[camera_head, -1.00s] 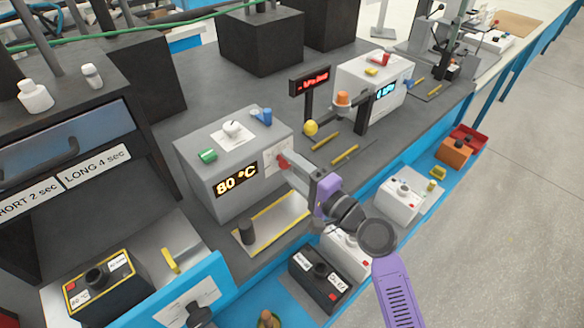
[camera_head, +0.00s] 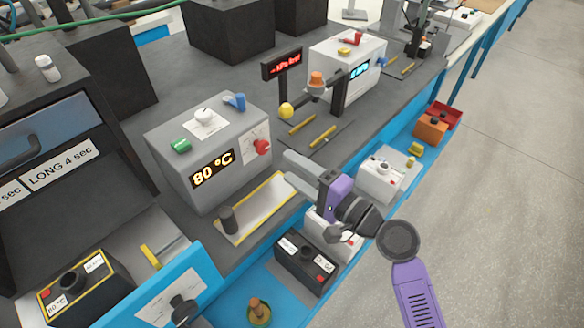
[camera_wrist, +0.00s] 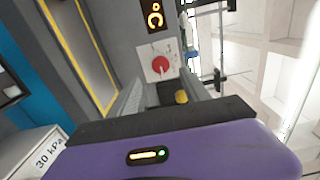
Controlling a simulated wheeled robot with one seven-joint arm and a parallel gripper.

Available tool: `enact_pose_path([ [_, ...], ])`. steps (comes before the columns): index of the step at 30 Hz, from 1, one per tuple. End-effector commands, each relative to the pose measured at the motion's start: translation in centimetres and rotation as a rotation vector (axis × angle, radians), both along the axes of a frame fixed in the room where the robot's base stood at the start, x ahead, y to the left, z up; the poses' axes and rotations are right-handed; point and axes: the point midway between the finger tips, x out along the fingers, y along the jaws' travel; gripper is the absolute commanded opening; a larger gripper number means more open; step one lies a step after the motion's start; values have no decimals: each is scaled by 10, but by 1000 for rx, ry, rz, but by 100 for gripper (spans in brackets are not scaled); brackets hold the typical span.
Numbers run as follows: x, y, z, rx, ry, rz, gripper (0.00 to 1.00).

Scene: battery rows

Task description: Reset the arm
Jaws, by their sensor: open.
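My gripper (camera_head: 296,170) is open and empty in the head view. It hangs in front of the grey box with the red knob (camera_head: 261,147) and the "80 °C" display (camera_head: 212,168), apart from the knob. In the wrist view the red knob (camera_wrist: 161,63) shows beyond my two grey fingers (camera_wrist: 165,92). My purple arm comes in from the lower right in the head view. A yellow ball-shaped thing (camera_wrist: 181,97) shows between the fingers in the wrist view, well beyond them.
A yellow-edged tray (camera_head: 258,212) with a dark post lies below my gripper. A black box (camera_head: 306,262) and white boxes (camera_head: 381,177) stand on the blue shelf. A white machine (camera_head: 346,68) and a red-lit display (camera_head: 282,65) stand behind. Open floor (camera_head: 510,180) lies to the right.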

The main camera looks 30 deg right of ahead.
Motion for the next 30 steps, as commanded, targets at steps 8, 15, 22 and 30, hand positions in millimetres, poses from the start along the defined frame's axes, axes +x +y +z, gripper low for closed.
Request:
enact_pose_path([
  [8,0,0,0,0,0,0,55],
  [15,6,-24,12,-161,-66,-111,55],
  [22,-34,-49,0,-531,-91,-288,55],
  [30,-121,-46,-16,-975,-89,-371,55],
])
